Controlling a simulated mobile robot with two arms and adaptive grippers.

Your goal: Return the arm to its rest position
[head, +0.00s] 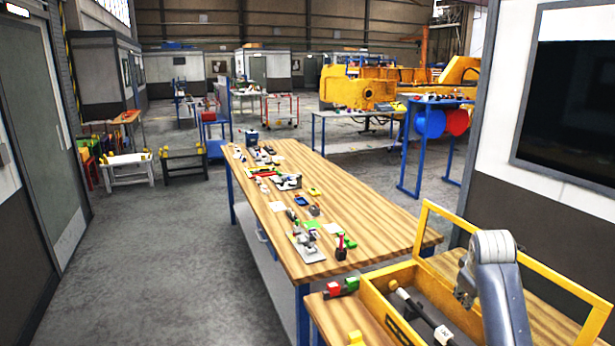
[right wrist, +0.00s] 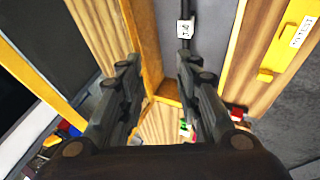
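My right arm (head: 495,265) comes in at the lower right of the head view. Its gripper (head: 464,291) points down over an open yellow crate (head: 384,314). In the right wrist view the two dark fingers of this gripper (right wrist: 158,75) stand wide apart with nothing held between them. A dark bar with a white label (head: 424,316) lies in the crate. In the right wrist view the bar and its label (right wrist: 185,30) show beyond the right fingertip, and the crate's yellow edge (right wrist: 145,50) runs between the fingers. My left gripper is not in view.
A long wooden table (head: 366,225) with several small parts runs away ahead. A red block (head: 333,288) and a green block lie left of the crate. A wall with a dark panel (head: 570,100) stands close on the right. The grey floor (head: 150,260) at the left is clear.

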